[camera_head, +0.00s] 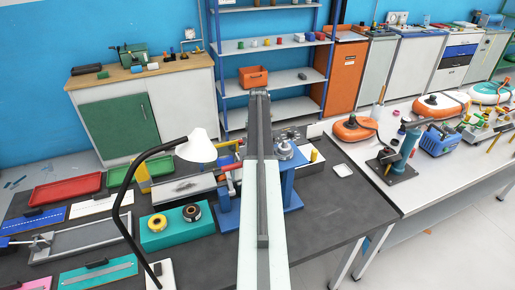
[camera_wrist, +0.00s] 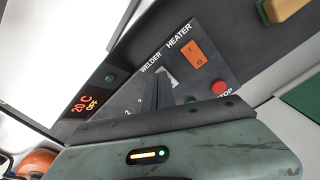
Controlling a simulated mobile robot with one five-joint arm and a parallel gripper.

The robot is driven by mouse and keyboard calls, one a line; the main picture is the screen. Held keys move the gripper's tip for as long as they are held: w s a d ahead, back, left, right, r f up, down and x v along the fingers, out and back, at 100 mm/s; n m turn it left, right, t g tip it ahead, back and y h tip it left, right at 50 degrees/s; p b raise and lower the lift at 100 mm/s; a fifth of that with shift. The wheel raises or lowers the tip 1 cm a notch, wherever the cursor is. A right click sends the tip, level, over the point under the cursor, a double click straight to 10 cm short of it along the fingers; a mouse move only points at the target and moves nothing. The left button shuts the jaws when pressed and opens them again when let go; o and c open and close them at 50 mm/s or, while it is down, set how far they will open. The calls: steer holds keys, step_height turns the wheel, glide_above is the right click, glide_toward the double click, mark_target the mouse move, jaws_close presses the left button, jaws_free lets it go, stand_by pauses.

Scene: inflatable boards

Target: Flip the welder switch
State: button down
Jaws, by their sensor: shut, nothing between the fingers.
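In the wrist view a dark control panel (camera_wrist: 232,72) stands tilted, with the labels WELDER and HEATER. A pale switch (camera_wrist: 165,74) sits under the WELDER label, partly hidden behind my finger. My gripper (camera_wrist: 162,80) is shut and empty, its dark fingertips at the lower part of this switch. I cannot tell whether they touch it, nor which way the switch is set. An orange heater switch (camera_wrist: 196,66) is just right of it. In the head view the panel cannot be made out.
A red stop button (camera_wrist: 219,88) is close to the right of my fingers. A display (camera_wrist: 86,102) reads 20 C OFF.

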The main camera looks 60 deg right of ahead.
steer(key=shift+f+b, duration=0.7)
steer(key=shift+r, duration=0.1)
step_height(320, 180, up, 7)
steer(key=p, duration=0.7)
stand_by(0.5)
